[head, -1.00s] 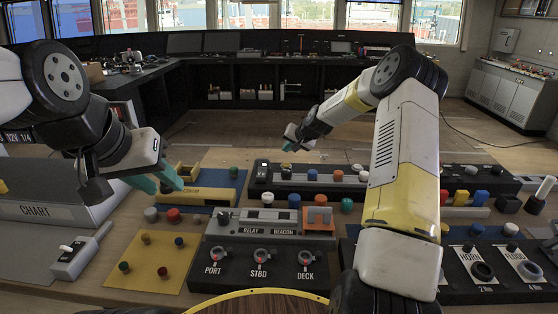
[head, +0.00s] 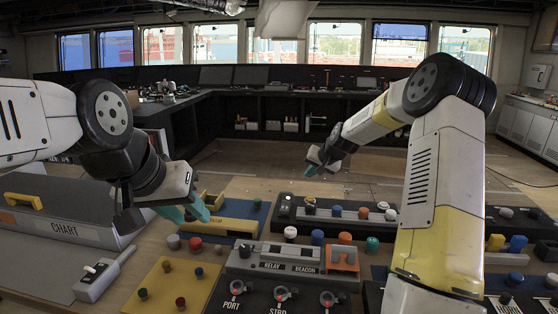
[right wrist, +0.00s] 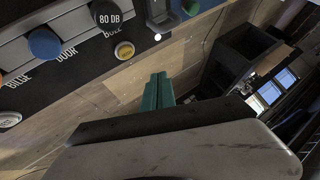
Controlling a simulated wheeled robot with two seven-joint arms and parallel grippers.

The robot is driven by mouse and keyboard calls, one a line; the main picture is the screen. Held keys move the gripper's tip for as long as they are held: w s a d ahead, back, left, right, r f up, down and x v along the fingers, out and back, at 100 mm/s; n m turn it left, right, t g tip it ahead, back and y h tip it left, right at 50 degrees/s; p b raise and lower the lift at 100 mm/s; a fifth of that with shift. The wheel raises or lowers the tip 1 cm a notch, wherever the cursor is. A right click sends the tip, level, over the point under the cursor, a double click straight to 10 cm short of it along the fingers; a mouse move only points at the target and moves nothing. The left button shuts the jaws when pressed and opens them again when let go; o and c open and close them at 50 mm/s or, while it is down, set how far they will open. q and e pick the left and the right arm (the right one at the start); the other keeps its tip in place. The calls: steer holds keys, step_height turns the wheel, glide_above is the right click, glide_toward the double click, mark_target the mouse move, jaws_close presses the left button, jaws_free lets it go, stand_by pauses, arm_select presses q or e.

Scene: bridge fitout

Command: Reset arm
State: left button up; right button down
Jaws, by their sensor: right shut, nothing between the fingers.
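My left gripper (head: 190,212) is in the head view at the left, above the front edge of the blue mat area. Its two teal fingers show apart with nothing seen between them. My right gripper (head: 310,171) is farther back near the middle of the head view, beyond the rear button panel. In the right wrist view its teal fingers (right wrist: 158,91) are together and hold nothing. Wooden surface shows behind them, and a button panel (right wrist: 75,70) lies to the upper left.
A relay and beacon panel (head: 258,254) stands at the front middle, with a yellow plate (head: 172,298) of knobs to its left. A CHART box (head: 100,235) is at the far left. A rear button panel (head: 335,225) lies below my right gripper. Dark consoles line the back.

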steer(key=s+a+r+n+g+h, duration=0.1)
steer(key=s+r, duration=0.6)
steer(key=s, duration=0.4)
steer(key=s+a+r+n, duration=0.1)
steer(key=s+r+n, duration=0.1)
steer(key=s+r, duration=0.7)
steer(key=s+f, duration=0.1)
steer(key=s, duration=2.3)
steer(key=shift+s+d+f+g, duration=0.25)
steer(key=shift+s+d+g, duration=0.05)
steer(key=shift+d, duration=0.15)
